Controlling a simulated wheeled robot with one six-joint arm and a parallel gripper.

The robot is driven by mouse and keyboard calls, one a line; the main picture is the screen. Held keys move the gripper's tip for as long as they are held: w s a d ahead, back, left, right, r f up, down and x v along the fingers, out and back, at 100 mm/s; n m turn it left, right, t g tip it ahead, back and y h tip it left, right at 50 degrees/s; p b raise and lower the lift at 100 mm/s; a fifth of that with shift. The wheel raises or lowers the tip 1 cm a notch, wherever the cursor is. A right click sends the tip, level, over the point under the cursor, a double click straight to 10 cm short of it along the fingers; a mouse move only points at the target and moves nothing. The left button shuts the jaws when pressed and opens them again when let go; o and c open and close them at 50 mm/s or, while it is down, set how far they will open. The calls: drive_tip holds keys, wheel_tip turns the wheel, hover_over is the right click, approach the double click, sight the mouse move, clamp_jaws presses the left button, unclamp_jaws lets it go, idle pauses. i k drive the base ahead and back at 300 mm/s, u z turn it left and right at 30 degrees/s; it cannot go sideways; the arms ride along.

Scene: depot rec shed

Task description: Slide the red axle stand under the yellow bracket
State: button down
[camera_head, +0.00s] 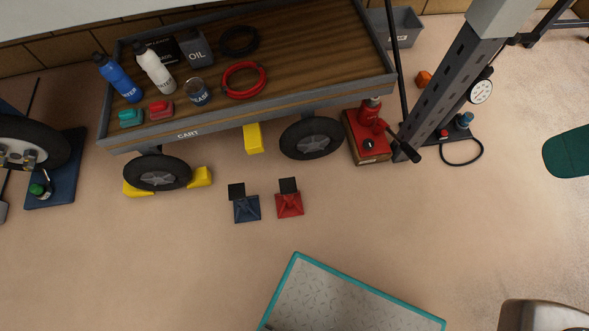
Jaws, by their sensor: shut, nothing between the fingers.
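The red axle stand (289,206) stands upright on the floor in front of the cart, with a flat black top. A similar blue axle stand (246,210) stands just left of it, a small gap between them. The yellow bracket (253,139) hangs from the cart's near lower edge, between its two wheels. The red stand is nearer to me than the bracket and a little to its right, clear of it, not beneath it. My gripper does not show in this view.
The cart (290,89) carries bottles and cable coils. Yellow chocks (200,177) hold its left wheel (158,173). A teal-edged mat (345,300) lies in front. Floor between stands and bracket is clear.

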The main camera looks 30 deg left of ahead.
sight(288, 202)
drive_tip(key=z, duration=0.2)
drive_tip(key=k, duration=0.25)
drive_tip(key=u, duration=0.45)
drive_tip(key=i, duration=0.25)
drive_tip(key=u, duration=2.65)
drive_tip(key=k, duration=1.4)
drive_tip(key=z, duration=0.65)
drive_tip(key=i, duration=0.4)
drive_tip(key=u, duration=0.1)
